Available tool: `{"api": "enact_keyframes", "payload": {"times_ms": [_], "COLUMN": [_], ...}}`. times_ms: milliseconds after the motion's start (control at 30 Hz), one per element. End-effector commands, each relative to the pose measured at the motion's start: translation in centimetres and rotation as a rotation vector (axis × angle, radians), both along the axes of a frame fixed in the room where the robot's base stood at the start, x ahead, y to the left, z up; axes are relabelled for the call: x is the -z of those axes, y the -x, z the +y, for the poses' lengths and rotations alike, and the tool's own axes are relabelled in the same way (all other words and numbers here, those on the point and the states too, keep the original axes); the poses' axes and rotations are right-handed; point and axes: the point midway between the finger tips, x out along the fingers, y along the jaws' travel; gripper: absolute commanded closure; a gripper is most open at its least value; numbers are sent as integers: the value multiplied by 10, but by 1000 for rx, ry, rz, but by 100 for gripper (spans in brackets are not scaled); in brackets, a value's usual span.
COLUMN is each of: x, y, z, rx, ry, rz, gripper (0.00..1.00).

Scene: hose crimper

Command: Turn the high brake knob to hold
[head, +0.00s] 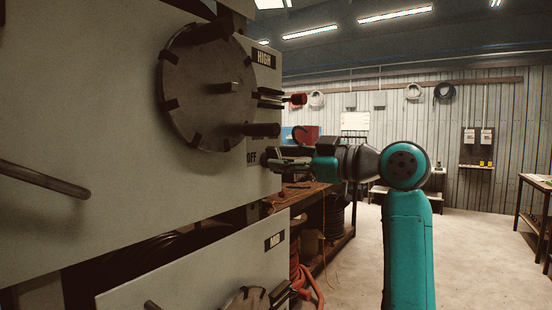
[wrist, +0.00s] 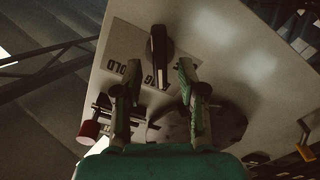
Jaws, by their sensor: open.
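The dark bar-shaped brake knob (wrist: 157,58) stands on the pale panel in the wrist view, over a label (wrist: 125,76) on which HOLD can be read. In the head view the knob (head: 267,159) shows at the panel's right edge, beside the word OFF. My gripper (wrist: 158,80) is open, with one finger on each side of the knob in the picture. In the head view my gripper (head: 284,160) reaches in from the right, close to the knob. I cannot tell whether the fingers touch it.
A large notched disc (head: 200,110) with stubby handles sits just left on the panel marked HIGH (head: 264,59). A red-tipped lever (head: 298,99) sticks out above my gripper. A lower panel (head: 190,275) stands below. The floor at right is open, with a bench (head: 536,182) beyond.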

Motion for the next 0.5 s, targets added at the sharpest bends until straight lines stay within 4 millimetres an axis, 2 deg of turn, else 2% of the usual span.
{"api": "enact_keyframes", "payload": {"times_ms": [200,500], "x": [0,0], "y": [-13,-16], "z": [17,20], "rx": [-1,1], "ry": [0,0], "rz": [1,0], "gripper": [59,59]}}
